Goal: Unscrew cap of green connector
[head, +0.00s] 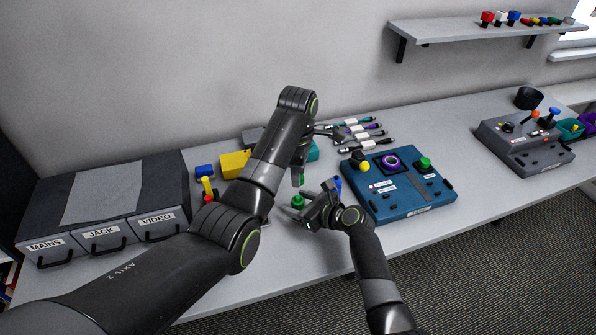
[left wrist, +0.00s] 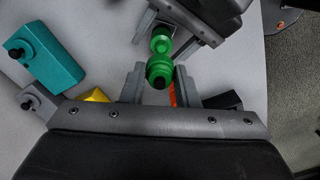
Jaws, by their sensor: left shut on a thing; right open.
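The green connector (left wrist: 160,70) stands between the fingers of my left gripper (left wrist: 157,82) in the left wrist view, and that gripper is shut on it. A narrower green part (left wrist: 161,39) extends from it towards my right gripper (left wrist: 182,30). In the head view green shows at the tip of my left gripper (head: 299,179) and lower down (head: 298,201), beside my right gripper (head: 312,208). My right gripper is open, close to the lower green part. I cannot tell whether its fingers touch it. My left arm hides part of the table.
A blue control box (head: 408,200) with knobs stands right of my grippers. Cables with white plugs (head: 378,143) lie behind. A teal block (left wrist: 46,57) is close by. The front table is mostly clear.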

